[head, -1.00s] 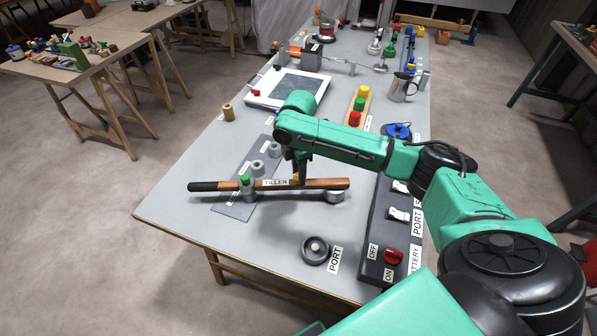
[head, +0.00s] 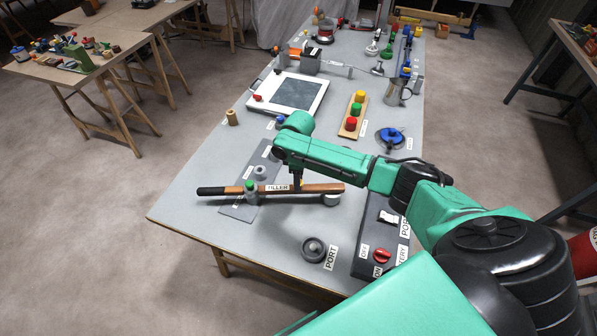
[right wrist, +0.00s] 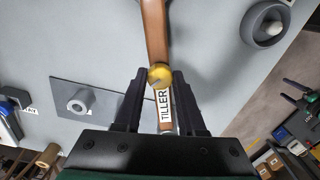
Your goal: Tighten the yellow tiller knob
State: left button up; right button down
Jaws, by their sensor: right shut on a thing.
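The tiller (head: 225,190) is a long brown wooden bar with a black grip at its left end and a white TILLER label. It lies across the near part of the grey table. The yellow knob (right wrist: 159,76) is round and sits on top of the bar beside the label. My right gripper (right wrist: 159,82) points down over the bar, its two fingers shut on the yellow knob from both sides. In the head view the right gripper (head: 298,183) and my forearm hide most of the knob. My left gripper is not in view.
A green knob (head: 251,186) stands on the tiller to the left, above a dark plate (head: 238,212). A round PORT fitting (head: 314,249) and a panel with a red switch (head: 382,256) lie nearer me.

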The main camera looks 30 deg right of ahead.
jog(key=m+p, duration=0.2)
jog(key=m, duration=0.1)
jog(key=shift+r+m+p, duration=0.25)
jog(key=shift+m+p, duration=0.05)
jog(key=shift+p, duration=0.05)
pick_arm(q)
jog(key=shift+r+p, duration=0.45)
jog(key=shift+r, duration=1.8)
pick_arm(e)
jog(key=shift+w+f+m, duration=0.1)
jog(key=shift+f+m, duration=0.05)
jog(key=shift+m, duration=1.35)
jog(key=c, duration=0.5)
grip_release()
pick_arm(q)
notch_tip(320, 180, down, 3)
jog(key=b, duration=0.2)
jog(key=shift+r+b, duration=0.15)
jog(key=shift+b, duration=0.15)
pick_arm(e)
notch_tip(320, 180, up, 15)
jog(key=shift+f, duration=0.2)
